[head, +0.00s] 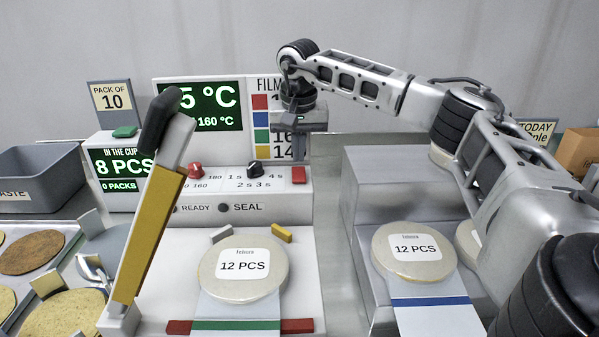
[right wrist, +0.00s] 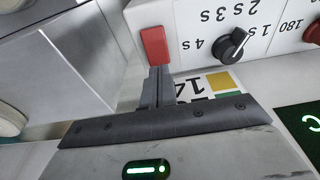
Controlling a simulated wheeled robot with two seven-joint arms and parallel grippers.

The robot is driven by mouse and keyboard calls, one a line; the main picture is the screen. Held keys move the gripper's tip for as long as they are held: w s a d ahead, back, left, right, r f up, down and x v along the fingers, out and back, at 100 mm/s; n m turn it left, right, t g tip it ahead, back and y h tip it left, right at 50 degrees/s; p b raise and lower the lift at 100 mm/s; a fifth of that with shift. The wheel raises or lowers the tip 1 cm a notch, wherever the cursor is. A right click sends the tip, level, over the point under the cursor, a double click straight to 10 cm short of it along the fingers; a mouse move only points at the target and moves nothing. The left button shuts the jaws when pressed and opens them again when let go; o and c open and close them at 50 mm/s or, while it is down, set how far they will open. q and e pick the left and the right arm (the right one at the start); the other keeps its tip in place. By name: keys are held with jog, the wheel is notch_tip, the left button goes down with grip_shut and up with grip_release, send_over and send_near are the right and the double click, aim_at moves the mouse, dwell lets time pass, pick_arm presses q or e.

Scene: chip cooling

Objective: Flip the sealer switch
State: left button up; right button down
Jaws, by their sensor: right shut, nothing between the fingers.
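The sealer (head: 245,186) has a small red switch (head: 299,175) at the right end of its front panel, beside the black time dial (head: 255,169). The switch also shows in the right wrist view (right wrist: 154,47), with the dial (right wrist: 229,46) beside it. My right gripper (head: 301,154) is shut and empty, just above the switch in the head view. In the right wrist view its fingertips (right wrist: 158,72) lie close to the switch's edge; I cannot tell whether they touch. My left gripper is not in view.
The sealer's long yellow lever (head: 149,232) stands tilted at the left. A round pack marked 12 PCS (head: 243,285) lies on the sealer. Another pack (head: 413,265) sits on the grey step at the right. A grey bin (head: 40,185) stands at the far left.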

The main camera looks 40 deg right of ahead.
aim_at(298, 169)
jog(key=shift+f+b, duration=0.45)
jog(key=shift+f, duration=0.6)
dwell(0.6)
notch_tip(298, 169, up, 2)
jog(key=shift+r+p, duration=0.2)
jog(key=shift+p, duration=0.85)
jog(key=shift+r, duration=2.3)
